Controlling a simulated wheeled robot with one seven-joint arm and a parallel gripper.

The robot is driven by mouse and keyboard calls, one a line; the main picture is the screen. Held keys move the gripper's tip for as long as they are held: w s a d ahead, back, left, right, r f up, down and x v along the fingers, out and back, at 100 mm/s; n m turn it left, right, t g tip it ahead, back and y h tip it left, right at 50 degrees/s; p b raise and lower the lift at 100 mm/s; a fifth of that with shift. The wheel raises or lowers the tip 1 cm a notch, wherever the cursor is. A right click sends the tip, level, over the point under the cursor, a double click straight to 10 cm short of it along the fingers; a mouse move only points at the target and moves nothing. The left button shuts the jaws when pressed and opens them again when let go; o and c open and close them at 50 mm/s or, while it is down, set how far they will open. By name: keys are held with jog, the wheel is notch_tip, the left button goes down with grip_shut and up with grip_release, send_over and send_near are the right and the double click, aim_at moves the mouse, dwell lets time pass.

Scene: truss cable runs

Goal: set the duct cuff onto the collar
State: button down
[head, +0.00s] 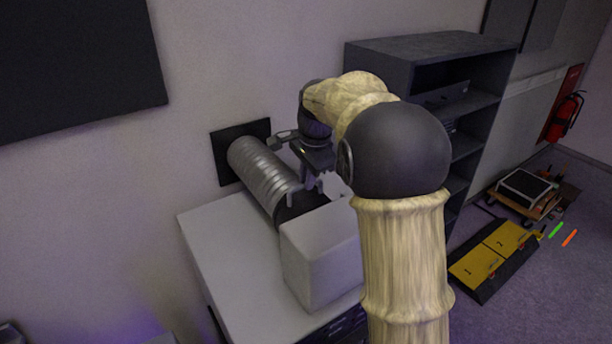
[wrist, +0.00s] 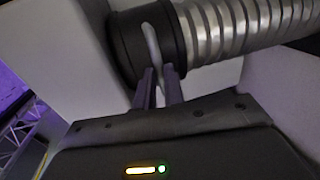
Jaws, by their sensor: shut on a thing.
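The duct cuff (head: 297,203) is a dark band on the end of a silver ribbed duct (head: 262,172) that comes from a black wall plate. In the wrist view the black cuff (wrist: 128,47) carries a pale upright tab (wrist: 151,45). My gripper (head: 312,186) is over the cuff. In the wrist view its two fingers (wrist: 159,74) are shut on the cuff by this tab. The cuff's free end faces a white box (head: 318,258). I cannot make out the collar, and whether the cuff touches the box is unclear.
The box stands on a white-topped cabinet (head: 222,247). A dark shelf unit (head: 380,68) stands behind my arm.

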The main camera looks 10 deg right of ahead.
jog(key=shift+s+d, duration=0.25)
jog(key=shift+s, duration=0.1)
jog(key=shift+f, duration=0.1)
jog(key=c, duration=1.6)
grip_release()
jog(key=shift+o, duration=0.6)
jog(key=shift+s+d, duration=0.1)
jog(key=shift+s, duration=0.05)
